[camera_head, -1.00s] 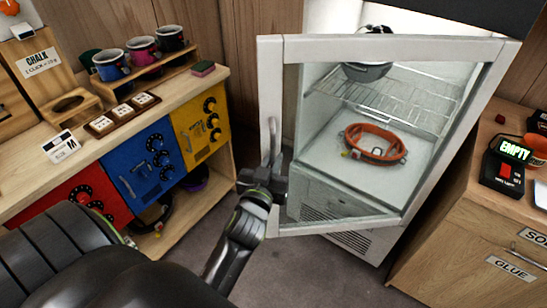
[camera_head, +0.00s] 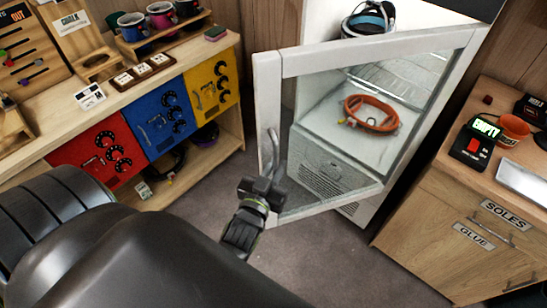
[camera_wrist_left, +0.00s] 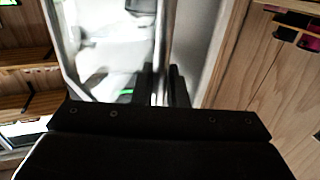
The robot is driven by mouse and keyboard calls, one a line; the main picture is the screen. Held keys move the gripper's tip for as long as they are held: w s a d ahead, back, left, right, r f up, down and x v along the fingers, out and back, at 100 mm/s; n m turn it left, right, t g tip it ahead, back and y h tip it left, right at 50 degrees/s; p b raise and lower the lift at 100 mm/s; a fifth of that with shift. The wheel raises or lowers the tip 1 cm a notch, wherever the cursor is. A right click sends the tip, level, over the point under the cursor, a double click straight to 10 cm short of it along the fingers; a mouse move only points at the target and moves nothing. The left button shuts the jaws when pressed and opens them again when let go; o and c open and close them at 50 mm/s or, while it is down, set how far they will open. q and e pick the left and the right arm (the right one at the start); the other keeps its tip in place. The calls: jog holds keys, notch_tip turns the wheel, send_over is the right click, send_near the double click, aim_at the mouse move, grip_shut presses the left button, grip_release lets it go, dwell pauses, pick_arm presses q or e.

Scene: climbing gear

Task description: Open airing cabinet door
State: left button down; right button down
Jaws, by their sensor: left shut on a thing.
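The airing cabinet (camera_head: 330,182) is white, with a glass door (camera_head: 266,95) in a white frame standing partly open toward me. The door's upright handle (camera_head: 273,150) is on its left frame bar. My left gripper (camera_head: 266,184) is shut at the lower part of this handle. In the left wrist view the dark fingers (camera_wrist_left: 160,88) close around the pale bar, and the exact contact is dim. My right gripper does not show.
A bench with red, blue and yellow panels (camera_head: 165,120) stands at the left. A blue-black helmet (camera_head: 369,18) sits at the cabinet's top. Grey floor (camera_head: 300,260) is clear in front.

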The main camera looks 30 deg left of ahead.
pick_arm(q)
jog(key=shift+d, duration=0.15)
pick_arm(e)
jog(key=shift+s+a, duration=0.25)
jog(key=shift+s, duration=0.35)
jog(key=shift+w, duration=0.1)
pick_arm(q)
jog(key=c, duration=1.6)
grip_release()
jog(key=shift+o, duration=0.3)
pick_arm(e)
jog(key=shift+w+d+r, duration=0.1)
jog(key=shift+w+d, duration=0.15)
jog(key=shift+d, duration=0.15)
